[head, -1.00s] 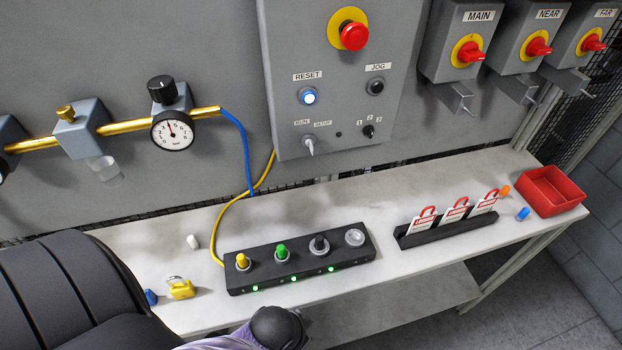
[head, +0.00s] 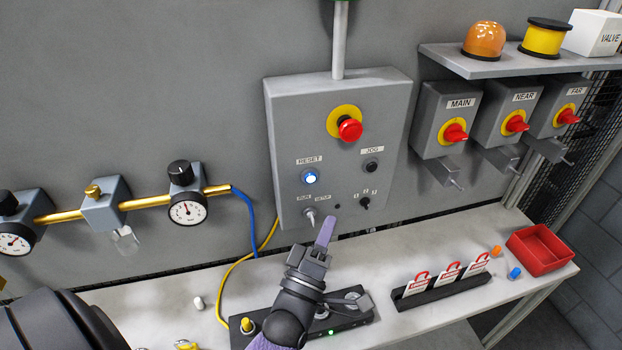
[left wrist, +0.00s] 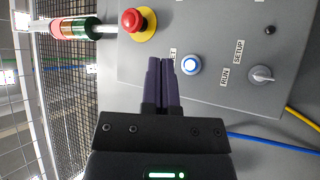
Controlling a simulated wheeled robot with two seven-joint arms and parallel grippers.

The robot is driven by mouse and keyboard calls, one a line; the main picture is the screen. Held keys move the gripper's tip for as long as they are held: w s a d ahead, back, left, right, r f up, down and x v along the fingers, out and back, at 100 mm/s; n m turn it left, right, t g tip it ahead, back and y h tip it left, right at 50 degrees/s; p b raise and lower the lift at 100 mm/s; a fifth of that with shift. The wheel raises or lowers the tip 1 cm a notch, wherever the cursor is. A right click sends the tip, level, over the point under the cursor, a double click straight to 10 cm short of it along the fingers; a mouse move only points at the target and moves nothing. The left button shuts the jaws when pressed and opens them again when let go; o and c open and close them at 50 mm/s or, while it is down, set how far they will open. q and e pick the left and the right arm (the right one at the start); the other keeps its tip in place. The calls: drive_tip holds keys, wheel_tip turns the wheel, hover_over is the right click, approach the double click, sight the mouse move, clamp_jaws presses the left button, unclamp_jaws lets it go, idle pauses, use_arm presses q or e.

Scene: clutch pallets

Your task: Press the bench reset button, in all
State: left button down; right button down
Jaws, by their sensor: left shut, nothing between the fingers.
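The reset button (head: 311,177) is a lit blue-white round button under the RESET label on the grey control box (head: 290,115). It also shows in the left wrist view (left wrist: 191,65), just right of my fingertips. My left gripper (head: 327,222) is shut and empty, with its purple fingers together. In the head view its tips are below and right of the button, in front of the box's lower edge. In the left wrist view the left gripper (left wrist: 161,65) points at the box face; I cannot tell how large the gap is. My right gripper is not in view.
A red emergency stop (head: 350,130) sits above the button. A JOG button (head: 371,166) is to its right, and a RUN/SETUP switch (head: 310,214) is below. A black button strip (head: 352,318), tag rack (head: 440,288) and red bin (head: 541,266) stand on the bench.

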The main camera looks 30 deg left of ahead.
sight(310, 177)
use_arm(q)
drive_tip(key=shift+r, duration=0.1)
drive_tip(key=shift+a, duration=0.1)
drive_tip(key=w+a+b, duration=0.1)
drive_tip(key=w+a, duration=0.1)
drive_tip(key=a, duration=0.1)
drive_tip(key=w+a+b, duration=0.2)
drive_tip(key=w+a, duration=0.1)
drive_tip(key=shift+w+a+b, duration=0.3)
idle(2.1)
drive_tip(key=shift+w+a, duration=0.3)
drive_tip(key=shift+a, duration=0.05)
